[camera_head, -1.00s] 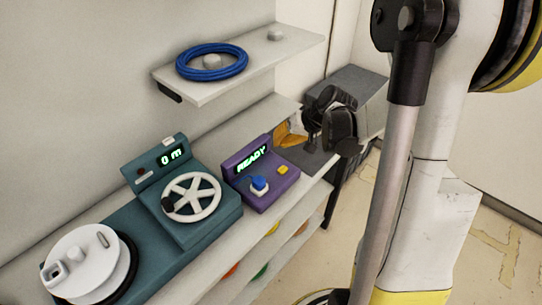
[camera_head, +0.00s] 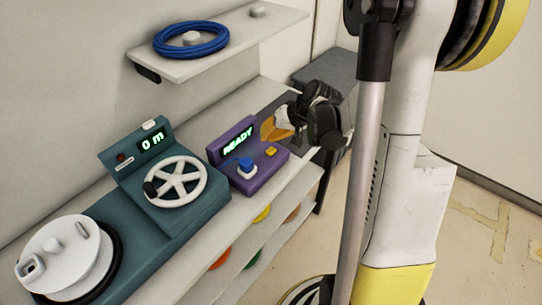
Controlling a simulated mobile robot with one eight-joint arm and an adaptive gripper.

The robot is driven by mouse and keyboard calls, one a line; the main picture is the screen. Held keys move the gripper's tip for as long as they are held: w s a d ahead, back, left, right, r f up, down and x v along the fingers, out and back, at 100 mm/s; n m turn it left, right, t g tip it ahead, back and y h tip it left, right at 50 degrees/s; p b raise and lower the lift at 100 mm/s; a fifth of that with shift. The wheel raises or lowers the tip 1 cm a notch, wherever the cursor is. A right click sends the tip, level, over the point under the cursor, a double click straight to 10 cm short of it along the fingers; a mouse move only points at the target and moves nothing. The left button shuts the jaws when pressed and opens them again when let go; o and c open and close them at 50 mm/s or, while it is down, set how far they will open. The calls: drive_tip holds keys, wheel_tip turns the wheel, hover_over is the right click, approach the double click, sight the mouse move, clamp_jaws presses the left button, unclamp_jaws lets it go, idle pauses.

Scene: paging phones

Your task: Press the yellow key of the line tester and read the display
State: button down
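The purple line tester (camera_head: 254,183) sits on the bench right of the teal winding machine. Its display (camera_head: 238,143) reads "READY" in green. The yellow key (camera_head: 271,151) is on its top, at the right. A blue plug or knob (camera_head: 246,166) on a white base is beside the key, to the left. My black gripper (camera_head: 300,122) is just beyond the tester at its back right, apart from the key. Its fingers overlap each other and the dark things behind, so its opening is not clear.
The teal machine (camera_head: 185,222) has a white handwheel (camera_head: 178,183), a "0 m" display and a white reel (camera_head: 65,255). A shelf (camera_head: 240,40) above holds a blue cable coil (camera_head: 191,38). Coloured round ends show below the bench.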

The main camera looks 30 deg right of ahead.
sight(262, 149)
drive_tip(key=shift+f+b, duration=0.75)
drive_tip(key=shift+f, duration=0.6)
idle(0.3)
drive_tip(key=shift+f+b, duration=0.4)
drive_tip(key=shift+b, duration=0.05)
drive_tip(key=shift+f+b, duration=0.4)
drive_tip(key=shift+f, duration=0.1)
idle(0.5)
drive_tip(key=shift+r, duration=0.1)
drive_tip(key=shift+r+p, duration=0.65)
drive_tip(key=shift+r, duration=0.2)
wheel_tip(262, 149, up, 5)
drive_tip(key=p, duration=0.4)
